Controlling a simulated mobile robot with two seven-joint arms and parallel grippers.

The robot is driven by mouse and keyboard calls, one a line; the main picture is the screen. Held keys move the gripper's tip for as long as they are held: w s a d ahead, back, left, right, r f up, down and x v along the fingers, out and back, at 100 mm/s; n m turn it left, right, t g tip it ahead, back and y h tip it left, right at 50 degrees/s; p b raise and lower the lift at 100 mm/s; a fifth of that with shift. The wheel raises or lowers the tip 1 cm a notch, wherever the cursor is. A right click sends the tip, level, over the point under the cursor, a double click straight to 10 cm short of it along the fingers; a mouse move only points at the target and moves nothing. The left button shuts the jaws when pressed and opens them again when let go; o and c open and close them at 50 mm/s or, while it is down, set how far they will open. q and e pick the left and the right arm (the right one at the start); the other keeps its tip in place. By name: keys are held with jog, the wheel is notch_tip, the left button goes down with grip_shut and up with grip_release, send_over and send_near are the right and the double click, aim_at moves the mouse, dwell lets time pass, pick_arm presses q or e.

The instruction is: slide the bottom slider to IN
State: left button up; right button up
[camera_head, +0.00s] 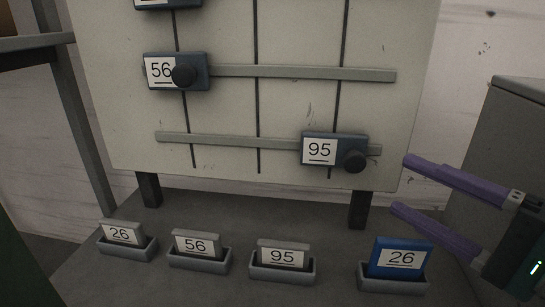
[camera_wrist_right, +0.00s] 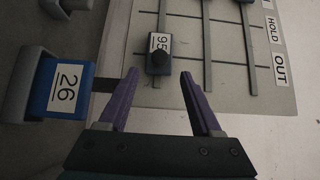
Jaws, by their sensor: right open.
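The bottom slider (camera_head: 311,162) is a dark blue block with a white 95 label and a round black knob (camera_head: 354,161). It sits near the right end of the lowest rail (camera_head: 225,142), at the right dark line. In the right wrist view the same slider (camera_wrist_right: 158,41) appears ahead of the fingers. My right gripper (camera_head: 413,184) has purple fingers, open and empty, right of the board's lower right corner and apart from the knob. An OUT label (camera_wrist_right: 280,68) and a HOLD label (camera_wrist_right: 272,30) show in the wrist view; no IN label is readable. My left gripper is out of view.
The slider marked 56 (camera_head: 195,60) is at the left of the rail above; another is cut off at the top. Below the board (camera_head: 120,100), grey holders carry cards, including a blue 26 card (camera_head: 402,257) near my right gripper. A grey box (camera_head: 510,130) stands right.

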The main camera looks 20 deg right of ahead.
aim_at(360, 165)
jog(key=x, duration=0.7)
jog(key=shift+w+a, duration=0.1)
jog(key=shift+w, duration=0.25)
grip_shut()
dwell(1.1)
